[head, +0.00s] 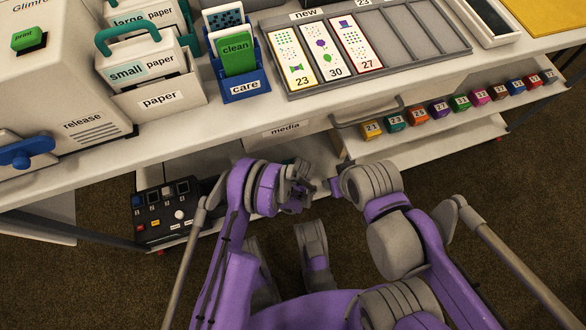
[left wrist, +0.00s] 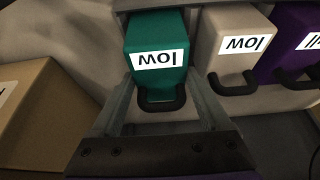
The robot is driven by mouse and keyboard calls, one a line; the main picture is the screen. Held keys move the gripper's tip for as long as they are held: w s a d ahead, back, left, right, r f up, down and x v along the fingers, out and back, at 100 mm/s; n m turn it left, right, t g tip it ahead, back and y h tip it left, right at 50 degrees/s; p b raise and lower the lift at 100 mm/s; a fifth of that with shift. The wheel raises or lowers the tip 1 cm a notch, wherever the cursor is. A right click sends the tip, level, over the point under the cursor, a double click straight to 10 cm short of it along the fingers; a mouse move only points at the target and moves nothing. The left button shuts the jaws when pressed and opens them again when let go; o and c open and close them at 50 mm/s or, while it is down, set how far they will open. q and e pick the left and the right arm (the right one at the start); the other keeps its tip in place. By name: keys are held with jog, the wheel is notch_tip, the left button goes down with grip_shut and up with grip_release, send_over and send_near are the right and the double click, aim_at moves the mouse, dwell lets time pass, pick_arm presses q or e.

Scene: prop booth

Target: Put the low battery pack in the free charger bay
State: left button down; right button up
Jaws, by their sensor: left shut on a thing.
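In the left wrist view a teal battery pack (left wrist: 158,28) with a white "low" label stands between the fingers of my left gripper (left wrist: 160,92), which is shut on it. Its dark handle (left wrist: 162,106) faces the wrist. To its right is a pale grey pack (left wrist: 238,60), also labelled "low". A purple pack (left wrist: 285,62) has a label cut off by the picture edge. In the head view my left gripper (head: 297,187) is low in front of the table edge, and the pack in it is not clear there. My right gripper (head: 335,186) is beside it, its fingers hidden.
A dark box (head: 170,212) with sockets and coloured buttons sits on the lower shelf at left; I cannot tell whether it is the charger. A shelf at right holds several small numbered coloured blocks (head: 440,107). A cardboard-coloured box (left wrist: 28,112) is at left in the wrist view.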

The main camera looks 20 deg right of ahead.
pick_arm(q)
jog(key=shift+f, duration=0.4)
jog(key=shift+f, duration=0.15)
grip_release()
jog(key=p+v, duration=0.2)
jog(key=v, duration=0.8)
jog(key=shift+s+r+p, duration=0.2)
jog(key=shift+r+p, duration=0.15)
jog(key=shift+s, duration=0.1)
dwell(0.4)
